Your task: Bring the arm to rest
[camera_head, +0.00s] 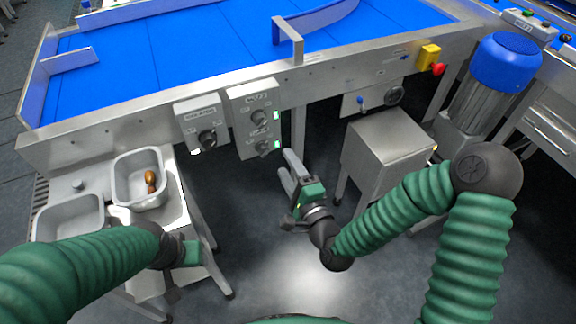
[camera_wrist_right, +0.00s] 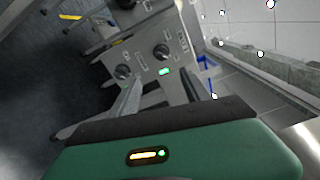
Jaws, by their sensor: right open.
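My right gripper (camera_head: 287,163) is open and empty in the head view. It hangs in free air in front of the conveyor's control boxes, with its fingers pointing up and away from me. In the right wrist view its two grey fingers (camera_wrist_right: 160,94) stand apart with nothing between them. My left gripper (camera_head: 186,254) is at the lower left, over the edge of the small steel stand. Its fingers cannot be made out, so its opening cannot be told.
The blue conveyor (camera_head: 200,50) runs across the back, with control boxes (camera_head: 255,118) on its front. A grey bin (camera_head: 124,180) holding brown dates (camera_head: 151,184) and another grey bin (camera_head: 68,218) sit on the left stand. A steel box (camera_head: 385,150) stands right of my right gripper.

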